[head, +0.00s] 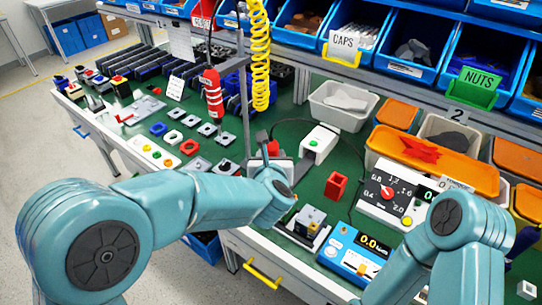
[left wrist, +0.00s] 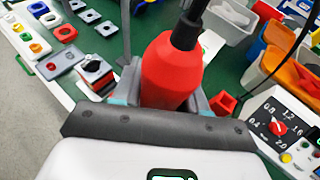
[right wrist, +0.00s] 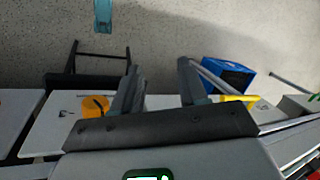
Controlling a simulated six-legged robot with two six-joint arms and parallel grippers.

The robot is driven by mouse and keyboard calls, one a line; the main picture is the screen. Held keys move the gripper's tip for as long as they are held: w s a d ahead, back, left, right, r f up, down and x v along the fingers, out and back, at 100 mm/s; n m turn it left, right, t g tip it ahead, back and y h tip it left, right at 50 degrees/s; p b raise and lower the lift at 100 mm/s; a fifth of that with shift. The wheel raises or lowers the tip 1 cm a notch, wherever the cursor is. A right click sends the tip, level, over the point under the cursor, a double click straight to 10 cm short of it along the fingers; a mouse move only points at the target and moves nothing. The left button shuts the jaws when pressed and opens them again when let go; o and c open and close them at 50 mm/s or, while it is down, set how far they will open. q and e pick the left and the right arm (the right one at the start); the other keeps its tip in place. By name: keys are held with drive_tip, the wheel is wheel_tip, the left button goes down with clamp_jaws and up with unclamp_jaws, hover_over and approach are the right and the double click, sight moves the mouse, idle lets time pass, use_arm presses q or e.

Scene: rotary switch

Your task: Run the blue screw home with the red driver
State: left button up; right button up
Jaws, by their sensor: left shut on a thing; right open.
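The red driver (left wrist: 172,75) stands between my left gripper's (left wrist: 168,100) fingers in the left wrist view, with a black collar on top. My left gripper is shut on it. In the head view a small part of the red driver (head: 273,148) shows beyond my left wrist, over the bench. A fixture with a grey block (head: 310,216) stands near the bench's front edge. I cannot make out the blue screw in any view. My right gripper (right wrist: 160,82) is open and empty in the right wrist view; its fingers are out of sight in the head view.
A blue meter (head: 350,250) reading 0.0, a white dial box (head: 390,195) and a red open box (head: 336,186) stand right of my left gripper. Part trays fill the bench's left side.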

use_arm(q)
clamp_jaws()
drive_tip(key=shift+r+b, duration=0.1)
drive_tip(key=shift+b, duration=0.35)
drive_tip(key=shift+f+b, duration=0.75)
drive_tip(key=shift+b, duration=0.15)
idle(0.7)
drive_tip(key=shift+f+b, duration=0.4)
drive_tip(key=shift+b, duration=0.9)
idle(2.9)
drive_tip(key=shift+r+p, duration=1.4)
drive_tip(key=shift+r, duration=0.95)
